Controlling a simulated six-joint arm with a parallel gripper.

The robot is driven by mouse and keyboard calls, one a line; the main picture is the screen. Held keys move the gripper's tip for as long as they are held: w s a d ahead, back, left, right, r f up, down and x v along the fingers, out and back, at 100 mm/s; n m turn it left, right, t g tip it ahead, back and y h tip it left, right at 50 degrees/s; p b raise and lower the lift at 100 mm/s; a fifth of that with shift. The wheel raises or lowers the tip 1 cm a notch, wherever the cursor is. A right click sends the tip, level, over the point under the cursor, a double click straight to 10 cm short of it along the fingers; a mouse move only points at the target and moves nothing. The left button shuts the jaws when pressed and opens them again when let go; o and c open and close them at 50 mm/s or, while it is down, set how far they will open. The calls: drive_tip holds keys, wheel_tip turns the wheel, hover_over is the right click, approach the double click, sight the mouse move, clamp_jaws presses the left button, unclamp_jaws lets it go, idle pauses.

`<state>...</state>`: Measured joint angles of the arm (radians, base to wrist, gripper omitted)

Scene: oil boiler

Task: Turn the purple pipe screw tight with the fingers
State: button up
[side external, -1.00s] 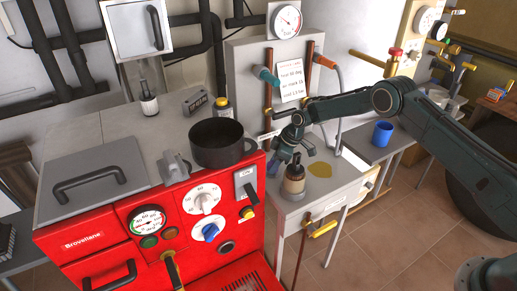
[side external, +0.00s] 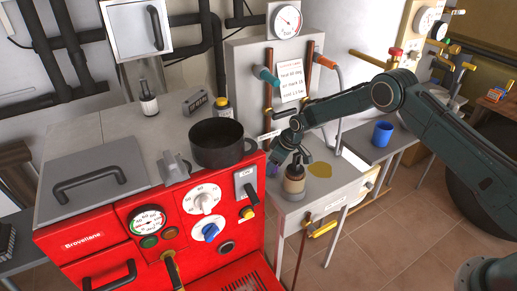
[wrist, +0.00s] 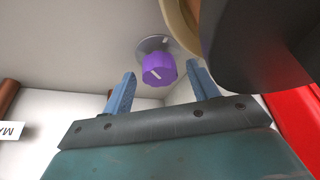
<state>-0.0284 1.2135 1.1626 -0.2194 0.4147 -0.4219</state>
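The purple pipe screw (wrist: 158,69) is a ridged knob with a pale line across its face. It sits on a round grey base (wrist: 153,43) against a pale surface in the wrist view. My gripper (wrist: 161,75) is open, with a blue-grey finger on either side below the knob in the picture. No finger visibly touches it, and nothing is held. In the side view, my gripper (side external: 296,160) is low by the brown bottle (side external: 294,183), right of the red boiler.
A large dark rounded object with a tan edge (wrist: 255,45) fills the wrist view's upper right, close to the right finger. The red boiler (side external: 90,240) carries a black pot (side external: 218,142). A blue cup (side external: 383,133) stands farther right.

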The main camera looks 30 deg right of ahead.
drive_tip(key=shift+r, duration=0.15)
drive_tip(key=v, duration=1.3)
drive_tip(key=shift+s+r, duration=0.15)
drive_tip(key=shift+r, duration=0.1)
idle(0.4)
drive_tip(key=a+m+h, duration=0.1)
drive_tip(key=m, duration=0.1)
drive_tip(key=a+m+h, duration=0.1)
drive_tip(key=m, duration=0.1)
drive_tip(key=s+a+m+h, duration=0.1)
drive_tip(key=m, duration=0.2)
drive_tip(key=shift+a+r+t, duration=0.15)
drive_tip(key=shift+a+t, duration=0.15)
drive_tip(key=shift+t, duration=0.1)
drive_tip(key=shift+x, duration=6.9)
